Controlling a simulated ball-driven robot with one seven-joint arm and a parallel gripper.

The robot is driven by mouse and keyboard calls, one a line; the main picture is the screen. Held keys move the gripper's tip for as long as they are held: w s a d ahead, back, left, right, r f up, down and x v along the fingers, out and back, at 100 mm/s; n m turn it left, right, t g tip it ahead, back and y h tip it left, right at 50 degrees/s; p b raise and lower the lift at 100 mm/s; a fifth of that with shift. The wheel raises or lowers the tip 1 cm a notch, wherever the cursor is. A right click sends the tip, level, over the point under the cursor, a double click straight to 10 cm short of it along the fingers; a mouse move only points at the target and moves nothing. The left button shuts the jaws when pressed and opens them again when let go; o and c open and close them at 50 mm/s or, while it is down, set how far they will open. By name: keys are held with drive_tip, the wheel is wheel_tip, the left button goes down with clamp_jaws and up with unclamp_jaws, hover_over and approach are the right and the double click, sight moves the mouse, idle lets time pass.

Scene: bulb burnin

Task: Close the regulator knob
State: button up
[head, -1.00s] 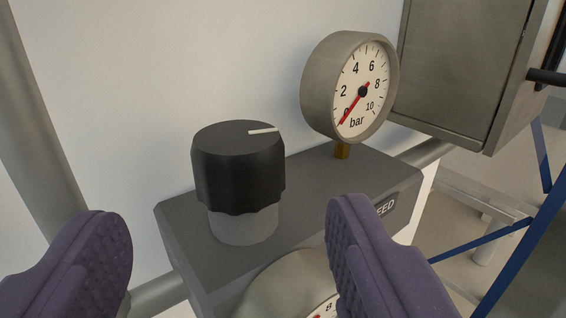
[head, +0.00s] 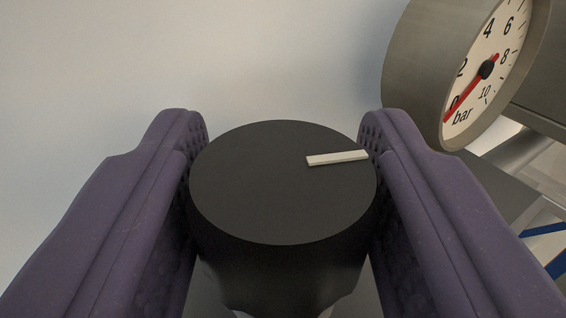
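The regulator knob (head: 262,190) is black, round and flat-topped. It fills the middle of the head view, with a white pointer line (head: 337,158) on its top directed to the right and slightly up. My gripper (head: 283,135) has two purple ribbed fingers, one on each side of the knob. Their textured pads lie against its left and right sides, and I see no gap there. The gripper looks shut on the knob. The knob's lower part and neck are mostly hidden below its top.
A round pressure gauge (head: 425,50) marked in bar stands close to the right finger, its red needle near 0. A pale wall (head: 200,60) lies behind the knob. A grey block (head: 495,185) shows at the right, with blue bars beyond it.

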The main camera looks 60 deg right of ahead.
drive_tip(key=shift+n+t, duration=0.3)
drive_tip(key=shift+t, duration=0.2)
drive_tip(key=n+t+y+b, duration=0.2)
drive_tip(key=n+t+y, duration=0.1)
drive_tip(key=n+t+y+b, duration=0.1)
drive_tip(key=t+b, duration=0.1)
drive_tip(key=shift+s+d+f+y, duration=0.1)
drive_tip(key=shift+f+y, duration=0.15)
drive_tip(key=shift+y, duration=0.15)
drive_tip(key=n+t+y+b, duration=0.3)
drive_tip(key=n+y+b, duration=0.1)
drive_tip(key=y+b, duration=0.1)
drive_tip(key=shift+f, duration=0.1)
drive_tip(key=n+y+b, duration=0.1)
drive_tip(key=y, duration=0.1)
drive_tip(key=shift+n+t+y+b, duration=0.3)
drive_tip(key=shift+n+t, duration=0.1)
drive_tip(key=y, duration=0.1)
drive_tip(key=n+y, duration=0.1)
drive_tip(key=shift+r+n+y, duration=0.3)
drive_tip(key=shift+r+n+y+p, duration=0.1)
drive_tip(key=shift+n+y+p, duration=1.35)
drive_tip(key=shift+y, duration=1.05)
drive_tip(key=shift+n+y, duration=0.3)
drive_tip(key=shift+n, duration=0.05)
drive_tip(key=o, duration=0.9)
drive_tip(key=shift+o, duration=0.2)
